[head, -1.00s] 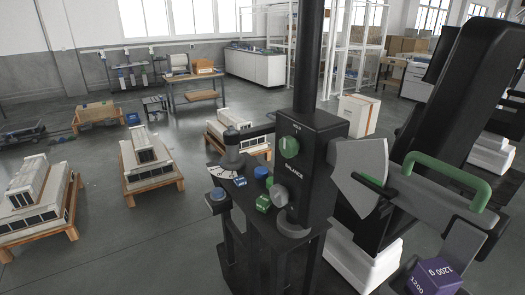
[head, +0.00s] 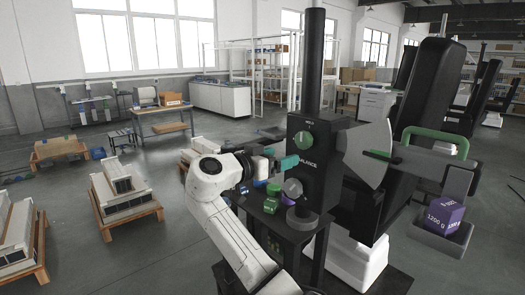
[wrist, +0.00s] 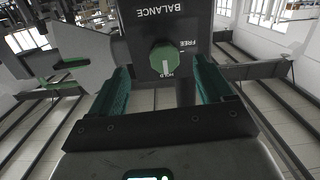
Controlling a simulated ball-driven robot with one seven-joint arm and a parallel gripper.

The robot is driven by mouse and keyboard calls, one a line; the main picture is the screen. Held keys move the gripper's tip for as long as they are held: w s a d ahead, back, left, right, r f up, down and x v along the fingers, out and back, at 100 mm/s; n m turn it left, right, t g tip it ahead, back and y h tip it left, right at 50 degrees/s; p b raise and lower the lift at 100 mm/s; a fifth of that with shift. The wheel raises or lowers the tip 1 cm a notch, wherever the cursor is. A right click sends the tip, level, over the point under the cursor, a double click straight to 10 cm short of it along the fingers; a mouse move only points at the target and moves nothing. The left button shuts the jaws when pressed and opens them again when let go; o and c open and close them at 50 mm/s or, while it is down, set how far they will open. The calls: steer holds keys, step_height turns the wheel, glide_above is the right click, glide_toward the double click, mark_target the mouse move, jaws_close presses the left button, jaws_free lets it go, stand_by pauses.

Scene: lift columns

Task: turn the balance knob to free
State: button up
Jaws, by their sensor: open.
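The balance knob is a green faceted knob (head: 303,140) on the front of a black column box (head: 325,165), with BALANCE lettered below it. In the wrist view, which is upside down, the green knob (wrist: 164,56) has a white line toward the word HOLD, with FREE beside it. My gripper (wrist: 162,68) is open, its two green fingers on either side of the knob in the picture. I cannot tell whether they touch it. In the head view my gripper (head: 288,164) is just below and left of the knob, close to the box.
A grey round knob (head: 293,187) sits lower on the box. Small green weights (head: 270,207) stand on the black stand nearby. A purple 1200 g weight (head: 444,216) sits on a grey pan (head: 432,240) at right. A grey sector plate (head: 368,152) juts from the box's right.

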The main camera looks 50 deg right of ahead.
mark_target(301, 139)
steer(key=shift+m+g+h, duration=0.3)
steer(key=shift+m+h, duration=0.1)
steer(key=d+r+p, duration=0.1)
steer(key=d, duration=0.2)
steer(key=s+d+p, duration=0.1)
steer(key=d, duration=0.2)
steer(key=d+r+p, duration=0.1)
steer(key=d, duration=0.2)
steer(key=shift+s+d+r, duration=0.2)
steer(key=shift+d+r, duration=0.1)
steer(key=c, duration=1)
